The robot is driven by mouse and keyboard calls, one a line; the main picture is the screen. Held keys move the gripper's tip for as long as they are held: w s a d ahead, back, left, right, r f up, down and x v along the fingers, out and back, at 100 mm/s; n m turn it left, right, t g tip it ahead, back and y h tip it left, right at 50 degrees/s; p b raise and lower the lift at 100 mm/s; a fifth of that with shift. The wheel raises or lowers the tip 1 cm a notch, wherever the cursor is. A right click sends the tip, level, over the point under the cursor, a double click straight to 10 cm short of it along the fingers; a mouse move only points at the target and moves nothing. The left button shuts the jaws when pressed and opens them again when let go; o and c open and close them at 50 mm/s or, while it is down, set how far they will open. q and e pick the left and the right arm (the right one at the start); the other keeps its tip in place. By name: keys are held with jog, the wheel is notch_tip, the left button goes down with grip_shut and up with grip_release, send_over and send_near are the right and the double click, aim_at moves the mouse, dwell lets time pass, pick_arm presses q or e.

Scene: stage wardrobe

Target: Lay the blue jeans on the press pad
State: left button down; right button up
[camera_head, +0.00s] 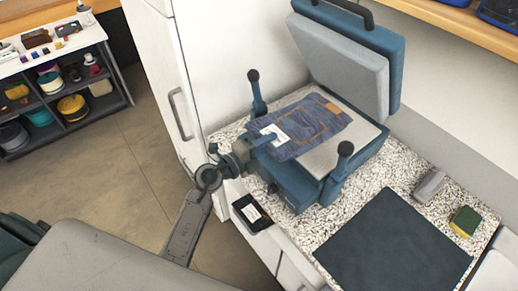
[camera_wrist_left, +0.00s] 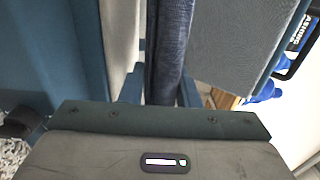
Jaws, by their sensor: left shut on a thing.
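The folded blue jeans (camera_head: 308,128), with a white tag and a brown patch, lie flat over the pale press pad (camera_head: 348,150) of the open clothes press. Bare pad shows along their right and front sides. My left gripper (camera_head: 262,138) is shut on the near left edge of the jeans, at the press's front. The left wrist view shows the denim (camera_wrist_left: 172,45) as a narrow band between the fingers. Whether the jeans' underside fully rests on the pad is hard to tell. My right gripper is not in view.
The raised press lid (camera_head: 345,55) stands behind the pad. Two dark-knobbed posts (camera_head: 257,92) (camera_head: 345,150) flank it. A dark mat (camera_head: 393,243), a grey block (camera_head: 430,184) and a green-yellow sponge (camera_head: 465,221) lie on the speckled counter. A black tray (camera_head: 251,213) is at the counter's front.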

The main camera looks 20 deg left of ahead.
aim_at(282, 136)
pick_arm(q)
jog(key=shift+x, duration=0.85)
jog(key=b+x, duration=0.1)
jog(key=x, duration=0.2)
jog(key=shift+w+d, duration=0.15)
jog(key=shift+w, duration=0.1)
jog(key=shift+f+b, duration=0.7)
jog(key=shift+f, duration=0.15)
jog(key=shift+f+b, duration=0.5)
jog(key=shift+f, duration=0.7)
